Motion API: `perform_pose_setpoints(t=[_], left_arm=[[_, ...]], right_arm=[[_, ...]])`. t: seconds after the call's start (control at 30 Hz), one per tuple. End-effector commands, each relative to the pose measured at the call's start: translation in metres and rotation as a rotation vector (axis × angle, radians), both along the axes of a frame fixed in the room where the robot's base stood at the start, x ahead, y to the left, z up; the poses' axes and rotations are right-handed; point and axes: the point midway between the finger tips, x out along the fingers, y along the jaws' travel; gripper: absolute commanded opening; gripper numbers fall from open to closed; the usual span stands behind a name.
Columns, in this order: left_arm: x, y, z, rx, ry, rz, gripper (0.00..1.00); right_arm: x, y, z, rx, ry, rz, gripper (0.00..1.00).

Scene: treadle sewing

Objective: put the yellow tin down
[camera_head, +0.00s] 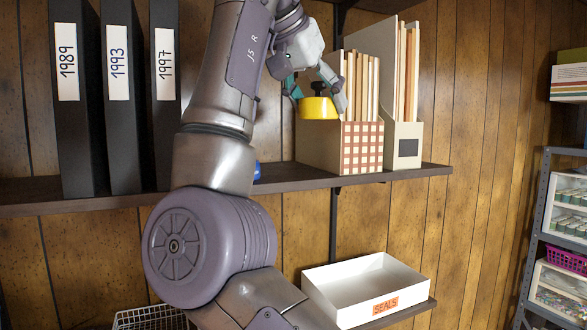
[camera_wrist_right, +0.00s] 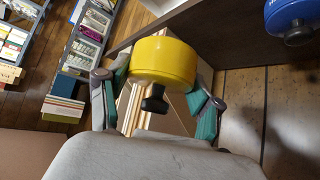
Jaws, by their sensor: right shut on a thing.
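The yellow tin (camera_head: 318,108), a short round tin with a black knob, is held between the fingers of my right gripper (camera_head: 314,92). In the head view it hangs in the air above shelf level, in front of the files. In the right wrist view the yellow tin (camera_wrist_right: 163,61) sits between the two green-padded fingers (camera_wrist_right: 158,92), its black knob pointing toward the palm. A blue tin (camera_wrist_right: 290,20) shows at the upper right there; in the head view only a sliver of the blue tin (camera_head: 257,171) shows behind my arm. My left gripper is not in view.
The upper shelf (camera_head: 400,176) bears black binders (camera_head: 125,140) at left, a checked file box (camera_head: 361,148) and a plain file box (camera_head: 405,158) at right. Below stands an open, empty white tray labelled SEALS (camera_head: 340,308). A wire basket (camera_head: 150,318) is at the lower left.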

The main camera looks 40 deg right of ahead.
Motion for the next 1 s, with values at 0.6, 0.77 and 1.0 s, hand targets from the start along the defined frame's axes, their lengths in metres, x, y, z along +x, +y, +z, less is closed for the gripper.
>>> perform_pose_setpoints(t=[0.6, 0.77, 1.0], left_arm=[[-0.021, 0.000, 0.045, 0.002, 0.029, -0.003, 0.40], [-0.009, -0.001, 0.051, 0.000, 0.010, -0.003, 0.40], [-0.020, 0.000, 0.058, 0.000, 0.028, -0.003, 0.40]], right_arm=[[0.093, -0.058, -0.064, 0.000, 0.001, -0.001, 0.20], [0.096, -0.058, -0.080, 0.001, 0.002, 0.000, 0.20], [0.095, -0.059, -0.107, -0.001, 0.002, 0.001, 0.20]])
